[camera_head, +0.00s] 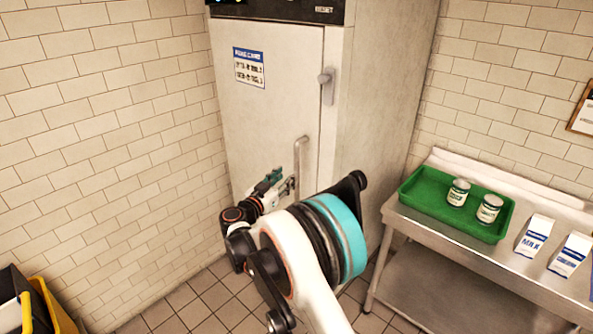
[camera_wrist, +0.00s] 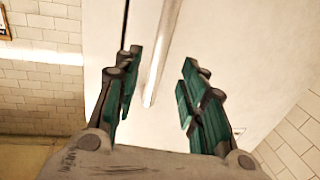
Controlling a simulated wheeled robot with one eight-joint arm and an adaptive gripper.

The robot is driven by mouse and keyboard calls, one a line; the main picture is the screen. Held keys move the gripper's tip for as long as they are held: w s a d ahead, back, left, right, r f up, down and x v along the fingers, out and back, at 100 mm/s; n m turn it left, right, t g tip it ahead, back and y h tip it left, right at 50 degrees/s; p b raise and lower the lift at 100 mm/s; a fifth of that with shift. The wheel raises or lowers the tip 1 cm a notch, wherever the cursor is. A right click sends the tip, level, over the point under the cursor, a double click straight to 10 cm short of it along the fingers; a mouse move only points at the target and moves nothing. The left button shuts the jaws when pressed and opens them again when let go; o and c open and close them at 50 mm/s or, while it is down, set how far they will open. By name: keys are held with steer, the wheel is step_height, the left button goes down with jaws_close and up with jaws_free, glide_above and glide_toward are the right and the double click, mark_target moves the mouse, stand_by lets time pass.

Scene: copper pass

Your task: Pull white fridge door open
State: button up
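The white fridge door (camera_head: 272,115) fills the front of a tall cabinet and looks shut. Its long vertical handle (camera_head: 301,158) is on the lower right part of the door. My gripper (camera_head: 286,184) is in front of the door, at the height of the handle's lower part and just left of it. In the wrist view my gripper (camera_wrist: 162,58) is open, with green finger pads apart. The handle (camera_wrist: 158,62) runs through the gap between the fingertips in that picture; I cannot tell whether it is within their reach. No finger visibly touches it.
A steel table (camera_head: 408,219) stands right of the fridge, holding a green tray (camera_head: 415,190) with two cans (camera_head: 458,191) and two milk cartons (camera_head: 535,236). A tiled wall (camera_head: 110,130) is close on the left. A yellow-edged bin (camera_head: 50,308) is at lower left.

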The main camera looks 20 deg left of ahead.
mark_target(295, 168)
steer(key=w, duration=0.2)
steer(key=w+d+b, duration=0.1)
steer(key=w, duration=0.5)
steer(key=shift+d+b, duration=0.3)
steer(key=shift+s, duration=0.1)
jaws_close()
